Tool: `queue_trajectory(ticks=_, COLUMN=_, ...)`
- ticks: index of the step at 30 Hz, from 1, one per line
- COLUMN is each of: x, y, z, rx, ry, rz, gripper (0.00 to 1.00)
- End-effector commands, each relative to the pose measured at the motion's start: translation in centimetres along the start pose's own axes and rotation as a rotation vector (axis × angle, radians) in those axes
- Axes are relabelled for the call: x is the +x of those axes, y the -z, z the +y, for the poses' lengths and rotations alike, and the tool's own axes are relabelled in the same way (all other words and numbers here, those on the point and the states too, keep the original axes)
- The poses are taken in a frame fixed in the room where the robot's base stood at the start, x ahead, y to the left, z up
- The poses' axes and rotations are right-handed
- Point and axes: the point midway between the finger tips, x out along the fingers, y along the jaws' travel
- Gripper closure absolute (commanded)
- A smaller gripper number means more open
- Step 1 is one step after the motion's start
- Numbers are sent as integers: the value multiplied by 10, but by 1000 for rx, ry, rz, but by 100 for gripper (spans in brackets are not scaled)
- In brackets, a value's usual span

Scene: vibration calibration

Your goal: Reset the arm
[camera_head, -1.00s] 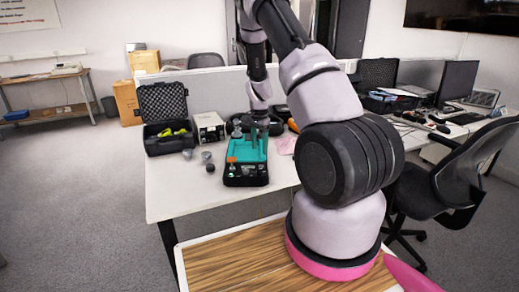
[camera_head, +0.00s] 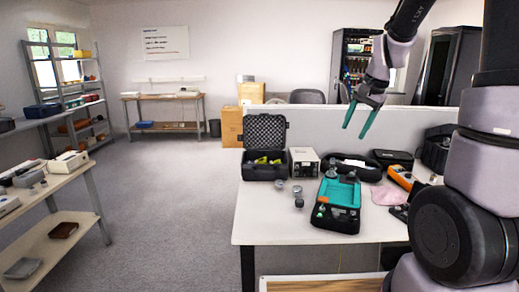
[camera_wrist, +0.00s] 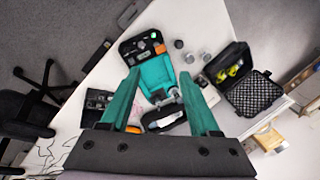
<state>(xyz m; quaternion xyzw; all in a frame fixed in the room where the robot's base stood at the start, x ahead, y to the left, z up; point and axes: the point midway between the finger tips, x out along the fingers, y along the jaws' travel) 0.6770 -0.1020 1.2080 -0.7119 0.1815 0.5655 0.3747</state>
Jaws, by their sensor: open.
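My gripper (camera_head: 361,118) is raised above the back of the white table (camera_head: 268,220), in front of the low partition. Its two teal fingers are apart and hold nothing. In the wrist view my gripper (camera_wrist: 163,95) points down over the table from a height. A teal and black calibration device (camera_head: 338,202) lies on the table below and to the left of my arm; it also shows in the wrist view (camera_wrist: 152,75), between and beyond the fingers. Small metal cylinders stand on and beside it.
An open black foam-lined case (camera_head: 265,165) and a white box instrument (camera_head: 304,162) stand left of the device. An orange multimeter (camera_head: 400,177) and a pink cloth (camera_head: 389,196) lie to its right. Grey floor is free left of the table; shelves (camera_head: 62,205) stand far left.

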Motion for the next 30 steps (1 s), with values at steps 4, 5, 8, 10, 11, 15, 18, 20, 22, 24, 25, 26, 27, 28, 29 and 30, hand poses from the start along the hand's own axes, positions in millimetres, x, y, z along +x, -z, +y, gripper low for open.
queue_trajectory(ticks=4, x=-61, y=-39, z=6, rx=-114, ry=74, rz=45, gripper=38)
queue_trajectory(ticks=5, x=-71, y=-47, z=8, rx=-137, ry=86, rz=55, gripper=38)
queue_trajectory(ticks=8, x=-102, y=-74, z=19, rx=-217, ry=121, rz=91, gripper=38)
queue_trajectory(ticks=10, x=-121, y=-94, z=28, rx=-274, ry=141, rz=121, gripper=38)
queue_trajectory(ticks=11, x=-128, y=-102, z=32, rx=-297, ry=150, rz=134, gripper=38)
queue_trajectory(ticks=15, x=-152, y=-134, z=52, rx=-393, ry=175, rz=192, gripper=38)
queue_trajectory(ticks=18, x=-160, y=-150, z=64, rx=-441, ry=184, rz=225, gripper=38)
queue_trajectory(ticks=20, x=-163, y=-156, z=69, rx=-461, ry=185, rz=239, gripper=38)
queue_trajectory(ticks=22, x=-165, y=-161, z=72, rx=-475, ry=187, rz=248, gripper=38)
queue_trajectory(ticks=24, x=-166, y=-163, z=74, rx=-482, ry=187, rz=252, gripper=38)
queue_trajectory(ticks=25, x=-166, y=-164, z=74, rx=-484, ry=187, rz=253, gripper=38)
queue_trajectory(ticks=26, x=-166, y=-164, z=75, rx=-484, ry=187, rz=253, gripper=38)
queue_trajectory(ticks=27, x=-166, y=-164, z=74, rx=-484, ry=187, rz=253, gripper=38)
queue_trajectory(ticks=28, x=-166, y=-164, z=74, rx=-484, ry=187, rz=253, gripper=38)
queue_trajectory(ticks=29, x=-166, y=-164, z=74, rx=-484, ry=187, rz=253, gripper=38)
queue_trajectory(ticks=30, x=-166, y=-164, z=74, rx=-484, ry=187, rz=253, gripper=38)
